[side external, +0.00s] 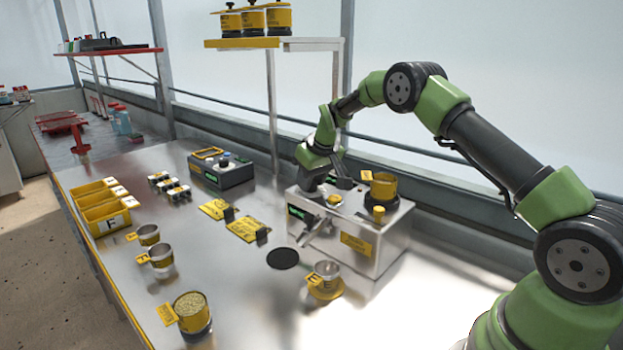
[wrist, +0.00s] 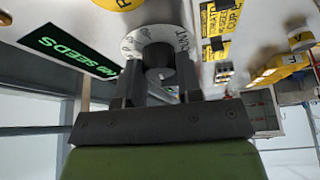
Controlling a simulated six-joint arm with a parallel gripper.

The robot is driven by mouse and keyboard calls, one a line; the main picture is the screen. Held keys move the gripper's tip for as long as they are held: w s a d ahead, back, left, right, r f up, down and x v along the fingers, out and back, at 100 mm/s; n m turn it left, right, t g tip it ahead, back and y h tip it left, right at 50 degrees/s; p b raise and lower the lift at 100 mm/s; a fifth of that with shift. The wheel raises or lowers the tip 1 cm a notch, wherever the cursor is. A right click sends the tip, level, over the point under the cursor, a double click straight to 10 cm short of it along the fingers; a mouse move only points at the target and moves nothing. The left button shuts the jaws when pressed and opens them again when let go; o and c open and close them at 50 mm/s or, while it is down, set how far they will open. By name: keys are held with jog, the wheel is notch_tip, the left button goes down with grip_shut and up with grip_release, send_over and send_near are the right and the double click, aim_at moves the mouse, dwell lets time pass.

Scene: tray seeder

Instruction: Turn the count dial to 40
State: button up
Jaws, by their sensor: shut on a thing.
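The tray seeder (side external: 378,246) is a metal box on the bench with a yellow hopper (side external: 383,187) on top. Its count dial is a white disc (wrist: 146,34) with a dark knob (wrist: 158,55) in the wrist view. Part of the word COUNT shows on the disc; the set number cannot be read. My gripper (wrist: 159,78) is shut on the knob, one finger on each side; in the side view it (side external: 311,188) is over the seeder's left end and hides the dial.
A yellow button (side external: 334,200) and a yellow knob (side external: 379,213) are close by on the seeder. A cup on a yellow base (side external: 325,289) and a black disc (side external: 283,258) are in front. Yellow cards (side external: 248,229) and a grey device (side external: 222,172) are to the left.

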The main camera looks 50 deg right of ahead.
jog(key=m+h, duration=0.1)
jog(key=m, duration=0.2)
jog(key=m+g+h, duration=0.1)
jog(key=m, duration=0.2)
jog(key=shift+a, duration=0.1)
jog(key=m+g, duration=0.1)
jog(key=m, duration=0.2)
jog(key=m+g+h, duration=0.1)
jog(key=m, duration=0.2)
jog(key=shift+w, duration=0.1)
jog(key=shift+m, duration=0.3)
jog(key=o, duration=0.9)
jog(key=shift+o, duration=0.2)
jog(key=v, duration=1)
jog(key=shift+a, duration=0.25)
jog(key=shift+w+f, duration=0.1)
jog(key=shift+f, duration=0.05)
